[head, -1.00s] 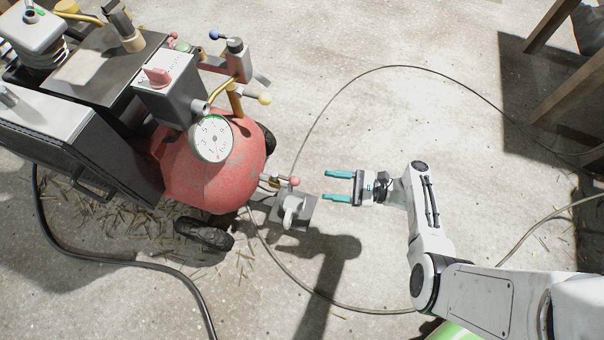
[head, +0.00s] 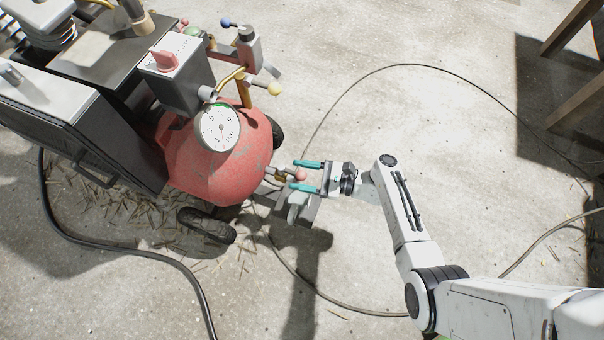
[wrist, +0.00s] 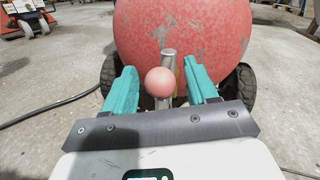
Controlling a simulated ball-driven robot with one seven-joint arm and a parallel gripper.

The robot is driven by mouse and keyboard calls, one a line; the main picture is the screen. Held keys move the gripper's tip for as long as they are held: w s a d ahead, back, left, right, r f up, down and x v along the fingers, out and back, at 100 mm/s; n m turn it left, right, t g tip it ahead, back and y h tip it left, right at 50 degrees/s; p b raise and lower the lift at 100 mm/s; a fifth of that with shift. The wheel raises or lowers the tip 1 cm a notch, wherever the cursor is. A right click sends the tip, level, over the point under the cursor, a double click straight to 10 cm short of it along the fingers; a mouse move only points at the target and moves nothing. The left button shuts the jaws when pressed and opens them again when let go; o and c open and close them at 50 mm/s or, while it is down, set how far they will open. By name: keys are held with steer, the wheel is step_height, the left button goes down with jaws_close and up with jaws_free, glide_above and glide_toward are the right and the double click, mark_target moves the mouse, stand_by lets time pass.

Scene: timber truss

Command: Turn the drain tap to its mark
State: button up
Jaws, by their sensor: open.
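The drain tap's pink ball knob (head: 301,174) sticks out from the right end of the red tank (head: 222,165). In the wrist view the knob (wrist: 160,82) sits between the two teal fingers, with a metal pipe (wrist: 168,60) behind it. My gripper (head: 306,177) is open around the knob, with a gap showing on each side of it. It also shows in the wrist view (wrist: 162,88). The tap's mark cannot be made out, and the lever behind the knob is mostly hidden.
A dial gauge (head: 217,127) and a red switch (head: 164,60) are on the machine above the tank. A wheel (head: 206,225) stands below it. A black hose (head: 120,253) and thin cable (head: 346,92) lie on the concrete floor. Wooden legs (head: 570,28) stand at upper right.

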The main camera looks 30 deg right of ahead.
steer(key=shift+c, duration=0.4)
jaws_close()
